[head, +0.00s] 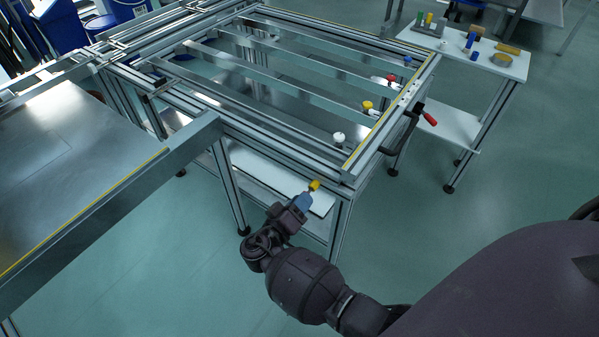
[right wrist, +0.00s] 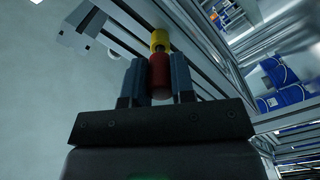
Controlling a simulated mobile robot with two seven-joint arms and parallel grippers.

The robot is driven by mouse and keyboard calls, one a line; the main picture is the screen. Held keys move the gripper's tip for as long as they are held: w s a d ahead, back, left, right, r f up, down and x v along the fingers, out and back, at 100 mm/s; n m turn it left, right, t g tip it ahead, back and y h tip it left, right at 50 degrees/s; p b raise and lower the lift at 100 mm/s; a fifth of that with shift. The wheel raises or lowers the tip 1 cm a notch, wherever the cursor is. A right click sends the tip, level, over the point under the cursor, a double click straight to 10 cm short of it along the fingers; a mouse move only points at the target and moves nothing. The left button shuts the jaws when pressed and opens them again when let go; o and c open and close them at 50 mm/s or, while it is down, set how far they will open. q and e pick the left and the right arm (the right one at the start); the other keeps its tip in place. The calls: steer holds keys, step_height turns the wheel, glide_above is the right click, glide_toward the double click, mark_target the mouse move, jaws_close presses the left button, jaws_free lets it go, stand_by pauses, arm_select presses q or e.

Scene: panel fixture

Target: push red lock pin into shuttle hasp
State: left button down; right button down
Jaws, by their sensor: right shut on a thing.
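My right gripper (head: 308,194) is in the lower middle of the head view, beside the near corner of the panel frame. Its blue fingers are shut on a red cylinder, seen in the right wrist view as the red lock pin (right wrist: 160,76). A yellow piece (right wrist: 160,40) lies just beyond the red part; it also shows at the fingertips in the head view (head: 315,185). I cannot tell whether it is part of the pin. In the head view the fingers hide the red part. I cannot make out the shuttle hasp for certain. My left gripper is not in view.
The aluminium panel frame (head: 262,147) carries white, yellow, red and blue knobs along its right side. A red-handled clamp (head: 430,119) sticks out there. A side table (head: 511,66) with small parts stands at the back right. A metal-topped table (head: 60,165) is at left.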

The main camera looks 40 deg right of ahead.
steer(key=shift+x, duration=1)
steer(key=c, duration=0.9)
jaws_free()
